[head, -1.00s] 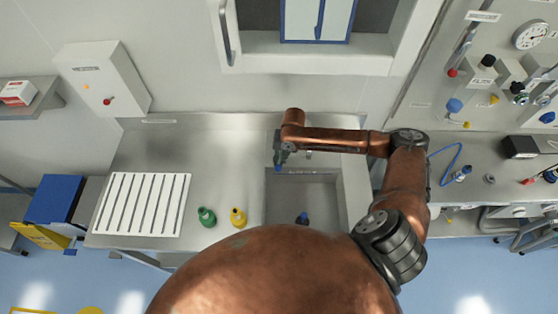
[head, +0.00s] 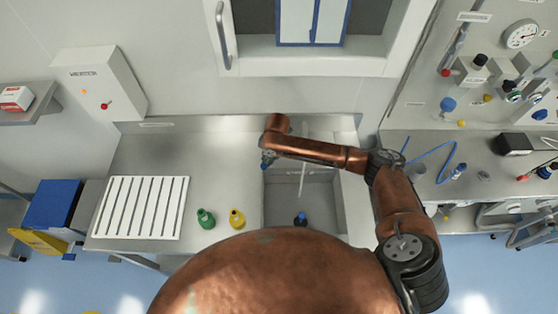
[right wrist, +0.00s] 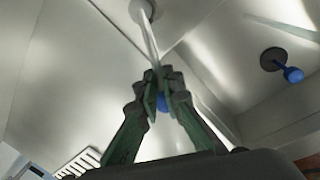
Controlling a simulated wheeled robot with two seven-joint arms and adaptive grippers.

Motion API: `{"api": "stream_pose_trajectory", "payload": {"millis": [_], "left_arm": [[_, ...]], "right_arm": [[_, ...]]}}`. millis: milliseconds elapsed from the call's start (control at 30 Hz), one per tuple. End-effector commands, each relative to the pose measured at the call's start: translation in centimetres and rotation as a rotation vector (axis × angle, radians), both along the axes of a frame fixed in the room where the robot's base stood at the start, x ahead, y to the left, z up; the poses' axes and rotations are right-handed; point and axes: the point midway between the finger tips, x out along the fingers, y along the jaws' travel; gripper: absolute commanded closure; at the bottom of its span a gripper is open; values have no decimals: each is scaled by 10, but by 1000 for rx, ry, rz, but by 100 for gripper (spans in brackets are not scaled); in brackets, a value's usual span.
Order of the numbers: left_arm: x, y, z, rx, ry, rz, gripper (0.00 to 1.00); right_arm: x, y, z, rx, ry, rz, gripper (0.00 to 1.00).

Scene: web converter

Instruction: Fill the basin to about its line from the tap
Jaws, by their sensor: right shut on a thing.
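The steel basin (head: 335,205) is sunk into the counter in the head view. A dark round fitting with a blue knob (head: 301,219) sits on its floor; this also shows at the right in the right wrist view (right wrist: 290,73). A thin pale tap spout or stream (head: 302,180) runs down toward the basin, partly behind my arm. My right gripper (head: 267,161) is at the basin's back left corner. In the right wrist view, its fingers (right wrist: 160,88) are shut on a thin pale lever (right wrist: 151,40) with a blue end. I cannot make out the fill line or water level.
A green bottle (head: 206,218) and a yellow bottle (head: 237,218) stand on the counter left of the basin. A white slatted rack (head: 138,207) lies farther left. A valve panel (head: 430,95) is at the right.

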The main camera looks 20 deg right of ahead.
Motion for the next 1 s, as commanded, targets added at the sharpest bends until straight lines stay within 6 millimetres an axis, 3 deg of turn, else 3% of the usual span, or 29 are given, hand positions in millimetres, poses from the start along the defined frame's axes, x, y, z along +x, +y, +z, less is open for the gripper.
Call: {"api": "stream_pose_trajectory", "payload": {"millis": [267,300,533,833,1000], "left_arm": [[-9,0,-1,0,10,2,60],[-10,0,-1,0,12,2,60],[-11,1,-1,1,14,2,60],[-6,2,0,2,7,2,60],[-6,1,0,1,8,2,60]], "right_arm": [[1,0,0,0,-3,0,100],[1,0,0,0,-3,0,90],[0,-1,0,1,-2,-2,75],[0,-1,2,1,-3,-1,75],[-1,-4,21,2,-5,-1,75]]}}
